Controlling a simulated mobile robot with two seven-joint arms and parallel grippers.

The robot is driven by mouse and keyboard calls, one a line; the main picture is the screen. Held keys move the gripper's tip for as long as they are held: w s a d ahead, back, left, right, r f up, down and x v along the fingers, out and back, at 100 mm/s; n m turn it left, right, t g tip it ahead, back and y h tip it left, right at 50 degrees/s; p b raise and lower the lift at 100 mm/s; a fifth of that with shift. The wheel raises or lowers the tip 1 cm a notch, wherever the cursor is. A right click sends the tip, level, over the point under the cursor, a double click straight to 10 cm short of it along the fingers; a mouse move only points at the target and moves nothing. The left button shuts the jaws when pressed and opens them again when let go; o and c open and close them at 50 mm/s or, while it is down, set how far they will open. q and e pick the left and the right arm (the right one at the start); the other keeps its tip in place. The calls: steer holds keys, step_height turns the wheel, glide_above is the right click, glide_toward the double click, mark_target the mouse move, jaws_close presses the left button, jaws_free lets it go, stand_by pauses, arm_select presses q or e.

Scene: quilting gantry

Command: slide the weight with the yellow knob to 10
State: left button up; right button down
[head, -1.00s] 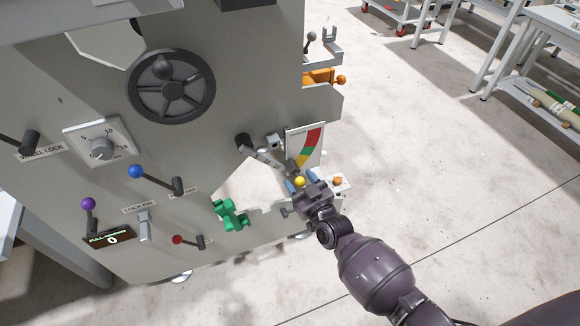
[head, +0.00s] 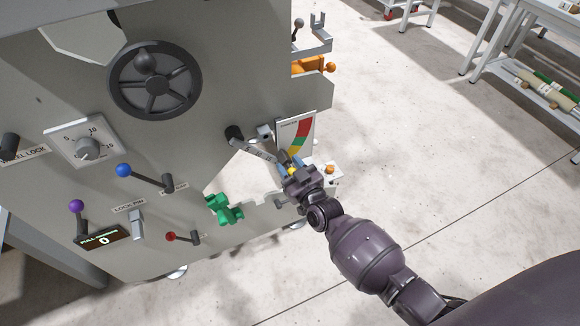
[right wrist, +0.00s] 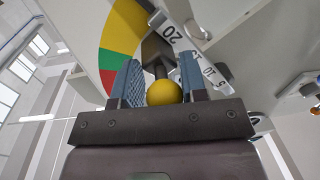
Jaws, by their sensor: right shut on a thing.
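The weight is a dark block (right wrist: 157,52) with a yellow knob (right wrist: 163,93). It sits on a pale scale arm (right wrist: 190,48) beside the printed 20; 10 and 5 lie farther right along the arm in the right wrist view. The scale arm (head: 262,151) slants down to the right in the head view, where the yellow knob (head: 291,171) shows only in part. My right gripper (head: 291,162) is shut on the weight, with its blue fingers on both sides below the block. It also shows in the right wrist view (right wrist: 162,76). My left gripper is out of view.
A coloured gauge plate (head: 297,132) stands close behind the gripper. The grey machine panel (head: 60,85) fills the left. Open floor (head: 430,170) lies to the right.

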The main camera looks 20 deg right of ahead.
steer(key=a+r+p, duration=0.4)
steer(key=a+r, duration=0.1)
steer(key=shift+s+a+r, duration=0.25)
steer(key=shift+a, duration=0.15)
steer(key=c, duration=0.9)
jaws_free()
steer(key=shift+f, duration=0.1)
steer(key=shift+o, duration=0.5)
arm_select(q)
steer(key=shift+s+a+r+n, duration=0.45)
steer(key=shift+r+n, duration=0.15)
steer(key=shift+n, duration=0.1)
arm_select(e)
steer(key=shift+w+d+r, duration=0.1)
steer(key=shift+r, duration=0.15)
steer(key=shift+d, duration=0.1)
